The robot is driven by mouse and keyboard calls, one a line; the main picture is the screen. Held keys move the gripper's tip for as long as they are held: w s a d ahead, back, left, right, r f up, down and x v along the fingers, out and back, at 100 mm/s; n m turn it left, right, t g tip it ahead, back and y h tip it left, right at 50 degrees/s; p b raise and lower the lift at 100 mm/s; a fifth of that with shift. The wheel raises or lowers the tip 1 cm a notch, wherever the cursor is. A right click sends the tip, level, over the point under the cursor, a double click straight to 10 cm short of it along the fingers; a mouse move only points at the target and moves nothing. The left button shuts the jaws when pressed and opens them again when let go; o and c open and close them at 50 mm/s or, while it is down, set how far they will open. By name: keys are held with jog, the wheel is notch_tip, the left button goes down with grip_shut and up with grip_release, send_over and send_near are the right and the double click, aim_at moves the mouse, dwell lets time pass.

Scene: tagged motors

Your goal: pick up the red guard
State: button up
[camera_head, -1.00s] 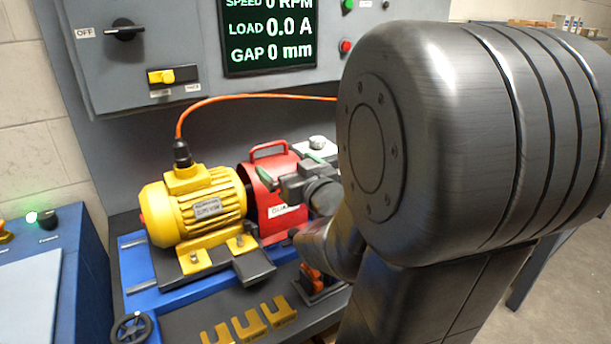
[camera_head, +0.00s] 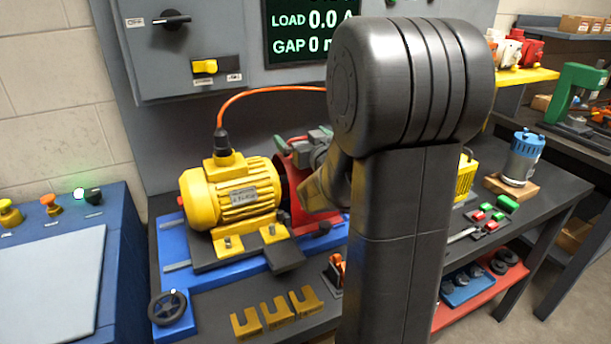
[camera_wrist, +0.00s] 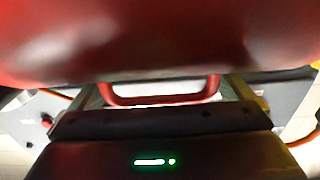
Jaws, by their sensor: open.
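The red guard (camera_head: 297,212) stands on the bench just right of the yellow motor (camera_head: 232,198). My gripper (camera_head: 298,143) is at the top of the guard and covers its handle in the head view; my arm hides the guard's right part. In the wrist view the red guard (camera_wrist: 160,40) fills the top of the picture, very close. Its red handle (camera_wrist: 160,100) shows between the two open fingers of my gripper (camera_wrist: 166,92). I cannot tell whether either finger touches the handle.
An orange cable (camera_head: 262,92) arches from the motor toward the panel behind. Yellow forked shims (camera_head: 277,312) lie at the bench front, near a black handwheel (camera_head: 168,307). A blue cylinder (camera_head: 523,158) on a wooden block stands to the right.

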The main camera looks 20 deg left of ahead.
jog(key=shift+c, duration=0.4)
jog(key=c, duration=1.4)
jog(key=shift+w+a+r, duration=0.1)
jog(key=c, duration=0.3)
